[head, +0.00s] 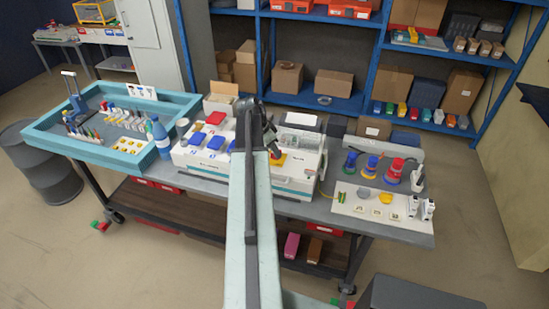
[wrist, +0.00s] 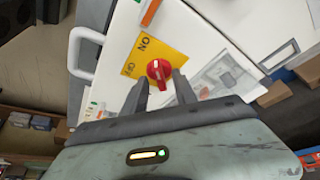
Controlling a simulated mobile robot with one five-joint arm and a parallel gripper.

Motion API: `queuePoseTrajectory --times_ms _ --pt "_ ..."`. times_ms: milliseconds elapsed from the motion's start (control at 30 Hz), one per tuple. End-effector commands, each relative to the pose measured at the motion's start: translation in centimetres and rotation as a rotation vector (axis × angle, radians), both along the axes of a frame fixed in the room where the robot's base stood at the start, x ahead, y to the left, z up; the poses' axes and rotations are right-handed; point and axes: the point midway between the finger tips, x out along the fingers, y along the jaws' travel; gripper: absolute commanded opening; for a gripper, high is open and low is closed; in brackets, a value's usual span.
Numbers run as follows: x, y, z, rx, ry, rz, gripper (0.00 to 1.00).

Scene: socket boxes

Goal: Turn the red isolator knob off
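The red isolator knob (wrist: 158,71) sits on a yellow square plate (wrist: 150,48) on a white panel in the wrist view. The plate carries the words ON and OFF beside the knob. A pale mark shows on the knob, but its exact pointing is too small to tell. My gripper (wrist: 161,84) is open, with one dark finger at each side of the knob's lower edge; contact cannot be told. In the head view the yellow plate (head: 278,158) shows at the right of the white box (head: 300,182), and my arm and gripper partly hide it.
A teal tray (head: 50,119) with small parts stands at left. A blue bottle (head: 160,138) is beside the box. Blue and red reels (head: 393,170) and a white board (head: 352,208) stand at right. A white handle (wrist: 76,50) rises from the panel.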

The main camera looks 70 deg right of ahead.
Motion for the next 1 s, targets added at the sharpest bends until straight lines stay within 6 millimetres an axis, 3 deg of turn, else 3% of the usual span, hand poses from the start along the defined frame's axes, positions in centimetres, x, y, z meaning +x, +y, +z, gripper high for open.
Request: queuePoseTrajectory --times_ms 33,300,433,767,1000 --pt "-0.12 -0.19 -1.00 0.000 0.000 0.000 0.34" --pt "-0.18 -0.25 -0.79 0.000 0.000 0.002 0.34" --pt "-0.16 -0.25 -0.79 0.000 0.000 0.002 0.00" --pt "-0.14 -0.26 -0.78 -0.002 0.000 0.020 0.00" --pt "-0.23 -0.09 -0.77 -0.003 0.000 0.126 0.00"
